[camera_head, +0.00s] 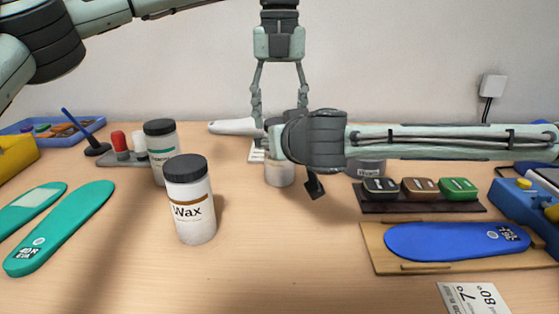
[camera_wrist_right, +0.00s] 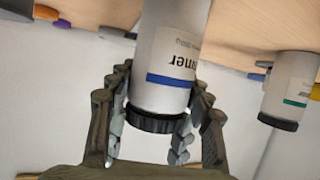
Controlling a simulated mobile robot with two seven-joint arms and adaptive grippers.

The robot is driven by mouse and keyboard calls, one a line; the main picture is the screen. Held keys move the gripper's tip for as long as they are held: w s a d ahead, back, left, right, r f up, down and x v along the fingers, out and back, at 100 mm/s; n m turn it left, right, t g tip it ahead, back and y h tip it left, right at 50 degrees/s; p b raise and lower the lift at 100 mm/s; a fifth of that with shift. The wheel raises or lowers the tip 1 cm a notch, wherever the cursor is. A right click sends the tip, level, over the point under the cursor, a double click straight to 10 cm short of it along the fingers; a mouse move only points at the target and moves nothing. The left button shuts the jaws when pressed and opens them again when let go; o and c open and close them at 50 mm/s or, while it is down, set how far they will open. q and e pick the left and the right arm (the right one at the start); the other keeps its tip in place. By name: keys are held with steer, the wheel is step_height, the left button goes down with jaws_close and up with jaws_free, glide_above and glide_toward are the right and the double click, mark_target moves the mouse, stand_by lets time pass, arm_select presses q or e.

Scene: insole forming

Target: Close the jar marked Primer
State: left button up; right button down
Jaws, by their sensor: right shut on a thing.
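A white jar with a blue band (camera_wrist_right: 170,80) and a black lid (camera_wrist_right: 155,122) stands upside down in the right wrist view. Its partly turned label ends in "er"; I cannot read the rest. The lid sits on the jar's mouth; how tightly, I cannot tell. My right gripper (camera_wrist_right: 160,98) is shut on this jar, fingers on both sides of its upper part. In the head view a white jar body (camera_head: 280,174) shows below my right wrist, which hides its top. My left gripper (camera_head: 280,105) hangs above with fingers spread, its tips partly hidden behind the right wrist.
The Wax jar (camera_head: 189,205) and a green-banded jar (camera_head: 161,145) stand to the left. Green insoles (camera_head: 62,225) lie at far left. Ink pads (camera_head: 418,188) and a blue insole (camera_head: 455,241) lie to the right. A grey container (camera_head: 370,168) is half hidden behind my right forearm. The front middle is clear.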

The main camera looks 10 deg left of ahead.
arm_select(q)
steer(key=c, duration=0.7)
steer(key=m, duration=0.5)
steer(key=shift+c, duration=0.2)
steer(key=m, duration=0.6)
steer(key=o, duration=1.4)
steer(key=shift+c, duration=0.2)
step_height(320, 180, up, 12)
